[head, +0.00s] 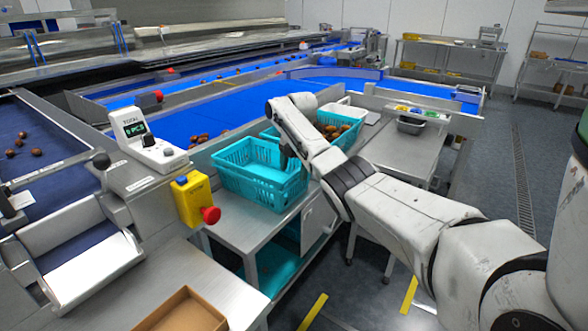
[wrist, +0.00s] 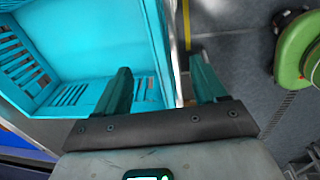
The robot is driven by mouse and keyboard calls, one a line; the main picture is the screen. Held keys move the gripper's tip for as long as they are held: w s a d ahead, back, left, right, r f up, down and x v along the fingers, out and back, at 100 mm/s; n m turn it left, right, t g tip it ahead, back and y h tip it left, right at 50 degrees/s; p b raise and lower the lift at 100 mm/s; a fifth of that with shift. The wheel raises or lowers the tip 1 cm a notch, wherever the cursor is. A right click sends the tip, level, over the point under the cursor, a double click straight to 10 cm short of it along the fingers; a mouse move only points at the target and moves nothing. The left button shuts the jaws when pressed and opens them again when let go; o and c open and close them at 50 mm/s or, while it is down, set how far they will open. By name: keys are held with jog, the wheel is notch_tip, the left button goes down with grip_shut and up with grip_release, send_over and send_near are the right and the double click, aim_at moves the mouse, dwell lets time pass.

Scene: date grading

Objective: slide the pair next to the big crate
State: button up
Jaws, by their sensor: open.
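An empty teal slotted crate (head: 232,180) stands on the steel bench in the head view. A larger-looking teal crate (head: 352,140) with brown dates in it stands behind, partly hidden by my arm. I cannot tell which things form the pair. My gripper (head: 290,160) is at the near crate's far right wall, its fingertips partly hidden in the head view. In the wrist view, my gripper (wrist: 160,68) is open, one finger over the inside of the teal crate (wrist: 85,35) and the other outside it, with the wall between them. I cannot tell whether they touch it.
A counter box (head: 145,140) and a yellow box with a red button (head: 192,200) stand left of the near crate. Another teal crate (head: 275,270) is below the bench. A steel table (head: 400,150) with trays is at right. A cardboard box (head: 182,312) is in front.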

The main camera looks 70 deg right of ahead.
jog(key=shift+r+p, duration=2.25)
jog(key=shift+r, duration=0.7)
